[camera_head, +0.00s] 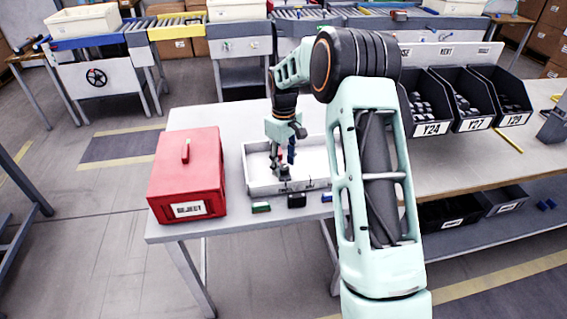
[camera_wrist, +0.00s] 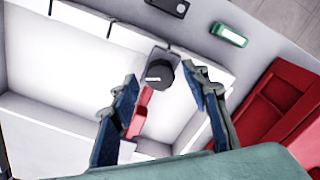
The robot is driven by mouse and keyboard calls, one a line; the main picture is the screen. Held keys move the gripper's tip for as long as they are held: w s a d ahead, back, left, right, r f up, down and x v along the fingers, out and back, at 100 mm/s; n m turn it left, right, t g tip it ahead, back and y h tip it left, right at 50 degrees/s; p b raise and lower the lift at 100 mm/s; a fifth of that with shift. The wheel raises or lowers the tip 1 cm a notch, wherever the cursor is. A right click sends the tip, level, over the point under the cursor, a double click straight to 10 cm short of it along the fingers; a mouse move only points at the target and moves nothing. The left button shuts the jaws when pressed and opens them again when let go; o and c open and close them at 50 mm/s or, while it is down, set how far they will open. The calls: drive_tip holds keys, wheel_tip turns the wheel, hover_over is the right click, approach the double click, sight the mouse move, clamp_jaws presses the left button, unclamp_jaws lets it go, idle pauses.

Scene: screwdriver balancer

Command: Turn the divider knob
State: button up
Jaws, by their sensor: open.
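The dark round knob (camera_wrist: 160,77) with a pale mark on its face sits at a divider wall of the white tray (camera_wrist: 95,50) in the wrist view. In the head view the knob (camera_head: 284,173) is small and partly covered by my gripper (camera_head: 286,158). My gripper is open and points down over the tray. In the wrist view its two blue fingers are spread to the left and right of the knob. I cannot tell whether they touch it. A narrow red piece (camera_wrist: 140,112) lies beside the knob, partly hidden by the left finger.
A red reject box (camera_head: 186,182) stands left of the tray on the table. A green-lit indicator (camera_head: 261,207) and a small dark box (camera_head: 297,201) sit at the tray's front edge. Black bins (camera_head: 432,128) with dark parts stand at the right.

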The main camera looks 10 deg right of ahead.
sight(283, 166)
wheel_tip(283, 166, up, 12)
idle(0.4)
